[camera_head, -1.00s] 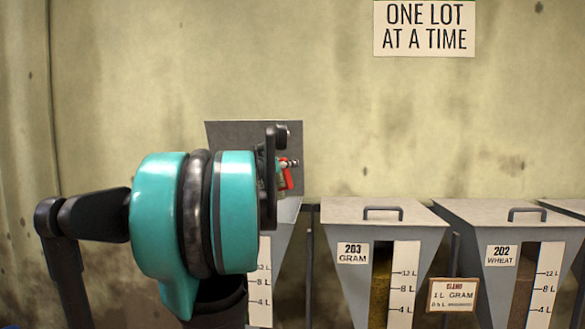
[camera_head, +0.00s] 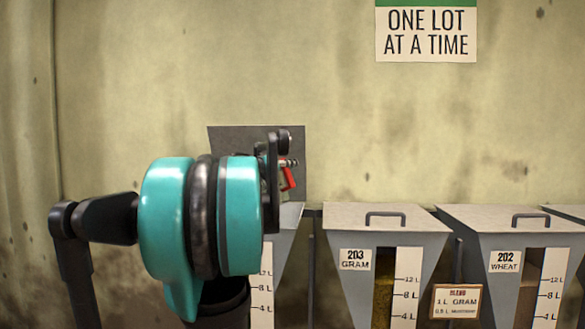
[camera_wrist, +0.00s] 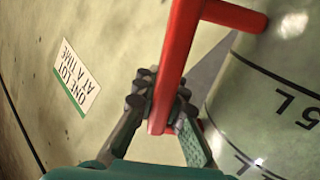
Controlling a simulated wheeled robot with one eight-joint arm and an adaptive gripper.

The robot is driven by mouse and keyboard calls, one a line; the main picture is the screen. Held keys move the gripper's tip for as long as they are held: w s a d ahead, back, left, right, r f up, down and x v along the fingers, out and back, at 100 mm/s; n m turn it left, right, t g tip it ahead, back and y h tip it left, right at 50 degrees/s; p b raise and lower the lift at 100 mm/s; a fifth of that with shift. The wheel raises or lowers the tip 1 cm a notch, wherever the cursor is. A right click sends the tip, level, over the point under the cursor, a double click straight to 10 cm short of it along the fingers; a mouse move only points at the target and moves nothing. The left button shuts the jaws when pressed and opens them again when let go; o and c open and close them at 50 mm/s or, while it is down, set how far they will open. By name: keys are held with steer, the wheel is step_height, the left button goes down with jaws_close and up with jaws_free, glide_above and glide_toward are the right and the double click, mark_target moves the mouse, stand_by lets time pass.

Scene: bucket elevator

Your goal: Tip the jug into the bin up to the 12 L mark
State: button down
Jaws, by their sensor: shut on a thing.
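The jug's pale body (camera_wrist: 262,85) fills the right of the wrist view, tilted, with dark lines and a 5 L mark. Its red handle (camera_wrist: 180,55) runs between my gripper's fingers. My gripper (camera_wrist: 170,100) is shut on this handle; a bit of red also shows past my arm in the head view (camera_head: 288,178). The bin with its lid raised (camera_head: 290,222) stands behind my arm. Its white scale (camera_head: 262,290) shows 12 L, 8 L and 4 L marks. My arm hides its window, so I cannot see its level. The jug's mouth and any flow are out of sight.
To the right stand closed bins 203 GRAM (camera_head: 355,225) and 202 WHEAT (camera_head: 500,225), with handled lids. A small blend card (camera_head: 456,301) hangs between them. A sign (camera_head: 427,33) is on the wall behind.

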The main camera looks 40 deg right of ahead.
steer(key=shift+w+r+n, duration=0.7)
steer(key=shift+r+n, duration=0.2)
steer(key=shift+n, duration=0.3)
steer(key=shift+w+a+r+n, duration=0.1)
steer(key=shift+w+r+n, duration=0.1)
steer(key=shift+w+n, duration=0.3)
steer(key=shift+w+a+r+n, duration=0.15)
steer(key=shift+w+n, duration=0.15)
steer(key=shift+n, duration=0.3)
steer(key=shift+w+n, duration=1)
steer(key=shift+n, duration=0.1)
steer(key=shift+w+a+f+n, duration=0.1)
steer(key=shift+w+f+n, duration=0.2)
steer(key=shift+w+n, duration=0.5)
steer(key=shift+w+a+f+n, duration=0.1)
steer(key=shift+w+f+n, duration=0.2)
steer(key=shift+w+n, duration=0.45)
steer(key=shift+m, duration=0.25)
